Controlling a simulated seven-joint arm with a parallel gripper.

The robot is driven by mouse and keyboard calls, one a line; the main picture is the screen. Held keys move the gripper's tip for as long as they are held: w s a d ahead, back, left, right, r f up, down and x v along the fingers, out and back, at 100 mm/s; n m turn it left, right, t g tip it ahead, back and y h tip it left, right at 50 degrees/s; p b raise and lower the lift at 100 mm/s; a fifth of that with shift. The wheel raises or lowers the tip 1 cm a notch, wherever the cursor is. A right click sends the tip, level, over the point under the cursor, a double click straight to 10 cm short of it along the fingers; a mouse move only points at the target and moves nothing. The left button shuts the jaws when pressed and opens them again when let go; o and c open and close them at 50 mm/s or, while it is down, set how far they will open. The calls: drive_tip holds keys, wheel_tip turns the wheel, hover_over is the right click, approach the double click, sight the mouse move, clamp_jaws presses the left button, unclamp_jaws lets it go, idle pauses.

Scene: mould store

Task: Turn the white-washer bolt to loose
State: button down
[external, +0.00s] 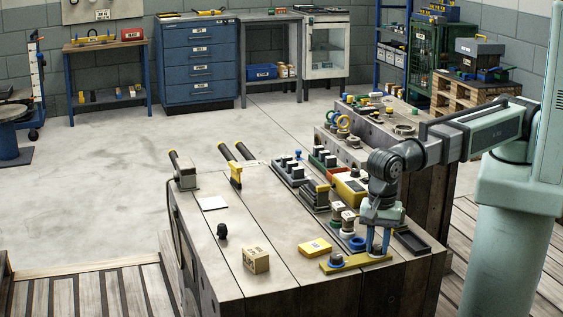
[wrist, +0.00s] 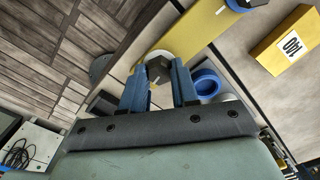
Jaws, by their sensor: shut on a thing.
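The white-washer bolt (wrist: 157,69) has a dark hexagonal head over a pale washer. It sits on one end of a yellow bar (wrist: 205,32), which also shows on the bench in the external view (external: 352,263). My gripper (wrist: 159,78) points down with its blue fingers on either side of the bolt head, shut on it. In the external view my gripper (external: 378,252) stands at the bar's right end and its fingers mostly hide the bolt. A second bolt with a blue washer (external: 337,261) sits at the bar's other end. The bolt's turn angle cannot be read.
A yellow labelled box (external: 315,247), a cardboard box (external: 256,260) and a black knob (external: 222,231) stand left of the bar.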

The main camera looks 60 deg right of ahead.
drive_tip(key=n, duration=1.2)
drive_tip(key=shift+n, duration=0.4)
drive_tip(key=n, duration=1.2)
drive_tip(key=shift+n, duration=0.3)
drive_tip(key=n, duration=1.2)
drive_tip(key=shift+n, duration=0.4)
drive_tip(key=n, duration=0.6)
drive_tip(key=shift+s, duration=0.1)
drive_tip(key=n, duration=0.6)
drive_tip(key=shift+n, duration=0.3)
